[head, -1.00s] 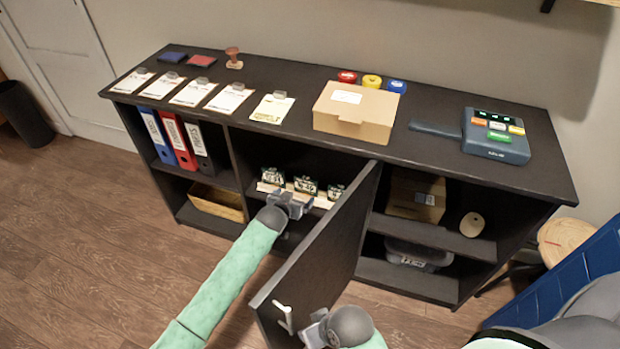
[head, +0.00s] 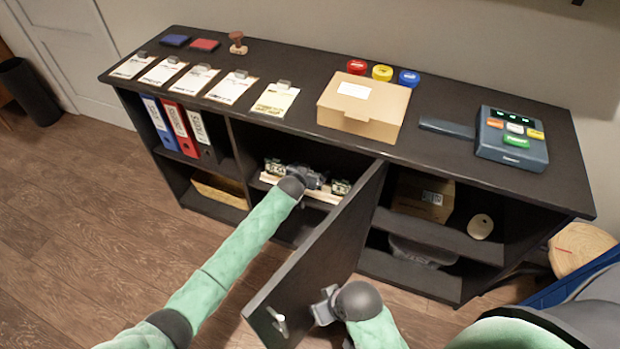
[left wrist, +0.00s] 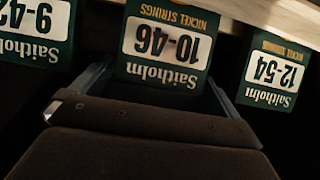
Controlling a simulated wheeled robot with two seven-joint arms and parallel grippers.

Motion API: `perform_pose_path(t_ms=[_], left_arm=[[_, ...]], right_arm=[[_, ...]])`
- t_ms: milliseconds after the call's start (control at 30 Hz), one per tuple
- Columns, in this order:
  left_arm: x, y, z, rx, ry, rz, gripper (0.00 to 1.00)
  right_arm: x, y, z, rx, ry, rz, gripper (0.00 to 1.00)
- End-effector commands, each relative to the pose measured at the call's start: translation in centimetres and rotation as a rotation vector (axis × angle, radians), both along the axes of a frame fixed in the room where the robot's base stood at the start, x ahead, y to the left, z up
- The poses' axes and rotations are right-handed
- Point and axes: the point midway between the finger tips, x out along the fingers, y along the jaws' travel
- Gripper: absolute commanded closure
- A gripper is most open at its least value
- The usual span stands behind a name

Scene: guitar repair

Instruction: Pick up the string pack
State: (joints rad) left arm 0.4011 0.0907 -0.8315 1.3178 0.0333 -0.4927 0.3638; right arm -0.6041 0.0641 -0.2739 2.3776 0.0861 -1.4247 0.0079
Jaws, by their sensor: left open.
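Three green string packs with white labels stand in a row in the left wrist view: 9-42 (left wrist: 36,28), 10-46 (left wrist: 165,45) and 12-54 (left wrist: 272,75). Their print appears upside down. My left gripper (head: 314,179) reaches into the middle compartment. Its jaws are open, with one finger on each side of the lower part of the 10-46 pack. I cannot tell whether they touch it. In the head view the gripper hides the middle pack; the left pack (head: 274,167) and right pack (head: 341,187) show beside it. My right gripper (head: 322,306) is at the cabinet door near its handle; its jaw state is unclear.
The open cabinet door (head: 322,258) stands out to the right of my left arm. A pale wooden rack (head: 268,179) holds the packs. The cabinet top (head: 300,128) is close above the gripper. A cardboard box (head: 437,197) sits in the right compartment.

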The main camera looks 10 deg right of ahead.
Motion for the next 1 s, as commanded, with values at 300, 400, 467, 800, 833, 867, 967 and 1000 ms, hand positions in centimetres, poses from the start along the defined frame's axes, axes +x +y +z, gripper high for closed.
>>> perform_pose_path(t_ms=[300, 400, 467, 800, 833, 867, 967, 1000], left_arm=[[1.19, -0.85, -0.91, -0.001, 0.0, 0.0, 0.0], [1.18, -0.84, -0.9, -0.001, 0.0, 0.0, 0.0], [1.18, -0.84, -0.9, -0.001, 0.0, 0.0, 0.02], [1.17, -0.83, -0.88, -0.001, 0.0, 0.0, 0.43], [1.17, -0.83, -0.88, -0.001, 0.0, 0.0, 0.43], [1.17, -0.84, -0.87, -0.001, 0.0, 0.0, 0.43], [1.19, -0.84, -0.58, -0.001, 0.0, 0.0, 0.43], [1.2, -0.84, -0.29, -0.001, 0.0, 0.0, 0.43]], right_arm=[[-0.08, -0.16, 0.14, -0.004, 0.003, 0.0, 0.64], [-0.11, -0.16, 0.13, -0.004, 0.004, 0.0, 0.64], [-0.13, -0.16, 0.11, -0.004, 0.004, 0.0, 0.64], [-0.12, -0.22, 0.05, -0.005, 0.005, -0.001, 0.64], [-0.12, -0.22, 0.04, -0.005, 0.005, -0.001, 0.64], [-0.12, -0.22, 0.04, -0.005, 0.005, -0.001, 0.64], [-0.1, -0.21, 0.01, -0.005, 0.005, -0.001, 0.64], [-0.09, -0.19, -0.02, -0.005, 0.004, -0.001, 0.64]])
